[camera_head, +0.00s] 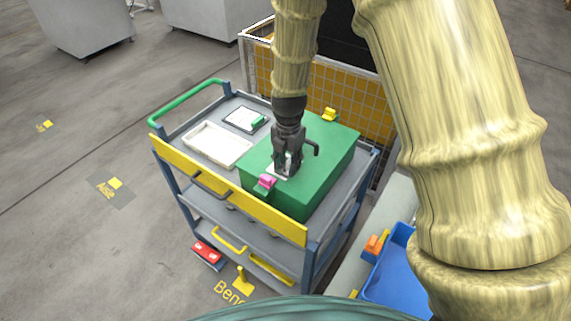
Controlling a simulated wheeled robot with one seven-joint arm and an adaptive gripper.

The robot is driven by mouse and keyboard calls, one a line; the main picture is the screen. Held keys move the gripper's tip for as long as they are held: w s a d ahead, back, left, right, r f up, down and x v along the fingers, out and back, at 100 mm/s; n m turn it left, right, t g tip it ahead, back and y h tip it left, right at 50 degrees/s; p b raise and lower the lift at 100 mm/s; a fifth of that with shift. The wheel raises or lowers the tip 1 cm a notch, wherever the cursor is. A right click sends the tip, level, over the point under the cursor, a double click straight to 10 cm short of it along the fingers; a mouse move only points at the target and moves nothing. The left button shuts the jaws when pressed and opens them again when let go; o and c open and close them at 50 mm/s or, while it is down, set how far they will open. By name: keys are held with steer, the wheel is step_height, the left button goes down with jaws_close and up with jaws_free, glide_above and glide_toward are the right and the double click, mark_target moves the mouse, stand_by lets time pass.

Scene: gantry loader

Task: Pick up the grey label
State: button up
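A small pale grey patch, which looks like the label (280,171), shows on top of the green box (325,150). The box stands on the top shelf of the cart. My gripper (288,170) points down over the box with its dark fingers right at the patch. The fingers hide part of the patch. I cannot tell whether they touch it or whether they are open or shut.
A pink block (265,182) and a yellow block (329,114) sit at the box edges. A cream tray (217,145) and a white-topped pad (241,119) lie left on the cart (175,160). A mesh cage (356,92) stands behind; a blue bin (392,275) is lower right.

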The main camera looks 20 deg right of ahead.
steer(key=shift+w, duration=0.2)
steer(key=c, duration=0.3)
steer(key=shift+w+f, duration=0.95)
steer(key=shift+w, duration=0.3)
jaws_close()
steer(key=shift+s, duration=0.35)
steer(key=shift+a, duration=0.1)
steer(key=shift+b, duration=0.3)
steer(key=shift+w+r+b, duration=0.1)
steer(key=shift+r+b, duration=0.3)
steer(key=shift+s+r+b, duration=0.2)
steer(key=shift+r+b, duration=0.55)
steer(key=shift+r, duration=0.5)
steer(key=s+a+r+b, duration=0.2)
steer(key=s+b, duration=0.2)
steer(key=s, duration=1.1)
steer(key=shift+b, duration=0.4)
steer(key=shift+c, duration=1.2)
jaws_free()
